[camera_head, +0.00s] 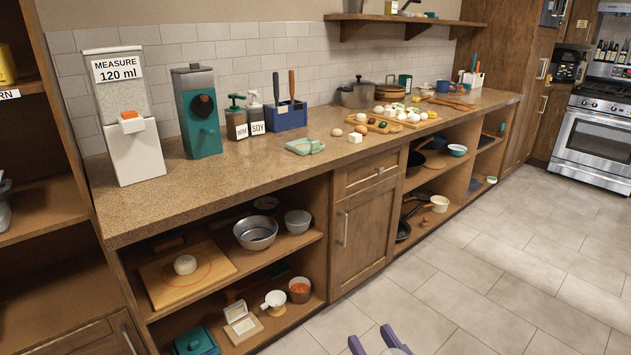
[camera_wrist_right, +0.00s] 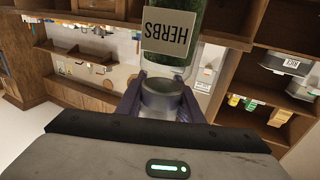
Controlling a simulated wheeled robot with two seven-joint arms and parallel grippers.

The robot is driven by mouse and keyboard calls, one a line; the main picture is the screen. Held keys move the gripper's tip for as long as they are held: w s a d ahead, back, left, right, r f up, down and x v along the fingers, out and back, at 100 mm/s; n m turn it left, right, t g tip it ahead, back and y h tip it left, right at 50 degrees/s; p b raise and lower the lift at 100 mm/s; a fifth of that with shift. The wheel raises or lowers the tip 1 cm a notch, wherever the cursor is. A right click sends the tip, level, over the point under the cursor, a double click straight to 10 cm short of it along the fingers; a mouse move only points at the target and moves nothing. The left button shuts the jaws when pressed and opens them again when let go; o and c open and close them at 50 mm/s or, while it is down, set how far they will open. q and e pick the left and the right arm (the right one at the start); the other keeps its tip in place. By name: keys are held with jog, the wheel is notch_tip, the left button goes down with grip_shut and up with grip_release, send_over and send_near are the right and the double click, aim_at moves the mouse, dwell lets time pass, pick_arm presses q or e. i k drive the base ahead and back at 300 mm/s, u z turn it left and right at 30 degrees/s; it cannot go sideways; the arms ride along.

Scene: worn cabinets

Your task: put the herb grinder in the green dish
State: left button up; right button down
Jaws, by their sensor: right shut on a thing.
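My right gripper (camera_head: 373,341) shows at the bottom edge of the head view, as two purple fingertips in front of the cabinets. In the right wrist view its fingers (camera_wrist_right: 160,102) are shut on the grey cap of the herb grinder (camera_wrist_right: 178,52), a clear jar of green herbs labelled HERBS. The label appears upside down there. In the head view most of the grinder is cut off by the frame edge. A flat pale green dish (camera_head: 305,146) lies on the counter, in front of the blue utensil caddy and well away from the gripper. My left gripper is out of view.
The counter (camera_head: 235,172) has free room left of the dish. A white measure dispenser (camera_head: 131,152), teal grinder machine (camera_head: 197,112) and sauce pumps (camera_head: 236,122) stand behind. An egg and a white cube sit right of the dish, near a loaded board (camera_head: 388,127). Open shelves below hold bowls.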

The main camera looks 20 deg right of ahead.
aim_at(305, 148)
jog(key=z, duration=0.55)
jog(key=i, duration=0.65)
jog(key=z, duration=0.45)
jog(key=i, duration=0.95)
jog(key=u, duration=0.35)
